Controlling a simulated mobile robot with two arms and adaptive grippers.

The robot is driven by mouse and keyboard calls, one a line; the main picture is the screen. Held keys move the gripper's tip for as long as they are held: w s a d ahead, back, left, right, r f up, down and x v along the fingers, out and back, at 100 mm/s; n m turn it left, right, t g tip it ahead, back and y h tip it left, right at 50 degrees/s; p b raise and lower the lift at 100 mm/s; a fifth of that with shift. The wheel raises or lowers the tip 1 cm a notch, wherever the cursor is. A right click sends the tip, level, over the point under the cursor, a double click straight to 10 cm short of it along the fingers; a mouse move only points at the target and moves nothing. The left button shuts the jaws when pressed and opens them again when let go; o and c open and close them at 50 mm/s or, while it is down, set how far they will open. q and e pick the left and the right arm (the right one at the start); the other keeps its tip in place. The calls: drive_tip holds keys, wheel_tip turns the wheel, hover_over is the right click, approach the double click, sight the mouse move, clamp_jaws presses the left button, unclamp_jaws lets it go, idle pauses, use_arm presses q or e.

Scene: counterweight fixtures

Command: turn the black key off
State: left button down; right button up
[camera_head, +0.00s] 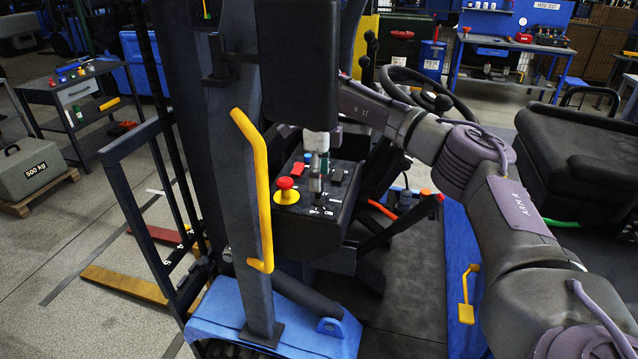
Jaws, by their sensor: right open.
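The control panel (293,215) is a black box on the forklift, with a red mushroom button (285,184) on a yellow base at its left. White lettering, apparently OFF and ON, is at the panel's lower right. A small dark piece (319,201) just above the lettering looks like the black key. Its turned position cannot be made out. My right arm reaches in from the right. My right gripper (316,184) points down over the panel, close above the key; whether it touches the key is unclear. It is open. My left gripper is out of view.
A yellow grab handle (256,190) on a dark upright post stands left of the panel. A steering wheel (428,92) is behind my arm, and a black seat (580,150) is at the right.

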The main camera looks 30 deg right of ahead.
wheel_tip(320, 180, up, 9)
idle(0.3)
idle(0.5)
